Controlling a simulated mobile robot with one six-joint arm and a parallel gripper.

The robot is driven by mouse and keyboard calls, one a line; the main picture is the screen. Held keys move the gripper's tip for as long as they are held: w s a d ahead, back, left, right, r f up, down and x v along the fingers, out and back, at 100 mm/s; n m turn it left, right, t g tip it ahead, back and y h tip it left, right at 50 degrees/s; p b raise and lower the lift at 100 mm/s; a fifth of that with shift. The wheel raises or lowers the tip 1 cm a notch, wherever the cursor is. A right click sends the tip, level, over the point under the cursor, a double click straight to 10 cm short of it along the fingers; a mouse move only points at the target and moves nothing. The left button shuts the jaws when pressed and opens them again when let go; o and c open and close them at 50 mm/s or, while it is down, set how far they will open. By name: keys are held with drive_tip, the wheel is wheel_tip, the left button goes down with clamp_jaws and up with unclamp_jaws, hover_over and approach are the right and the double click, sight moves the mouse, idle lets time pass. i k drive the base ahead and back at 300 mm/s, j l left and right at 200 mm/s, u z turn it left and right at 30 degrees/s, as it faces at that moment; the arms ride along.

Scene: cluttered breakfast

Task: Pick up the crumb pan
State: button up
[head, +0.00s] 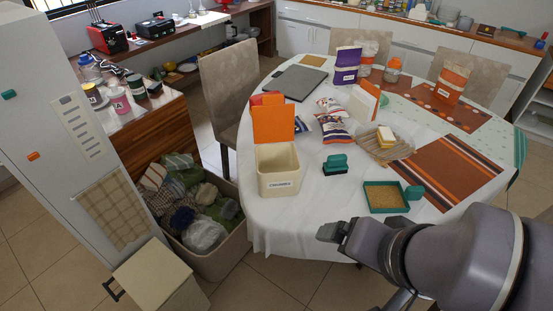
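The crumb pan (406,208) is a shallow green tray holding a layer of tan crumbs. It lies on the white tablecloth near the table's front edge, with a green block-like handle on its right side. My gripper (330,231) is dark grey and hangs at the table's front edge, to the left of the pan and nearer to me, apart from it. I cannot see whether its fingers are open. Nothing shows held in it.
A green brush (335,164) stands left of the pan. A cream bin (279,182) with a raised orange lid stands further left. A striped placemat (450,170) lies just right of the pan. A butter dish (384,146) and snack bags (334,128) sit behind.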

sight(382, 197)
drive_tip(key=i+z, duration=0.15)
drive_tip(key=z, duration=0.25)
drive_tip(key=i+z, duration=0.2)
drive_tip(key=z, duration=0.2)
drive_tip(key=i+j+z, duration=0.15)
drive_tip(key=z, duration=0.25)
drive_tip(key=i+j+z, duration=0.15)
drive_tip(key=z, duration=0.2)
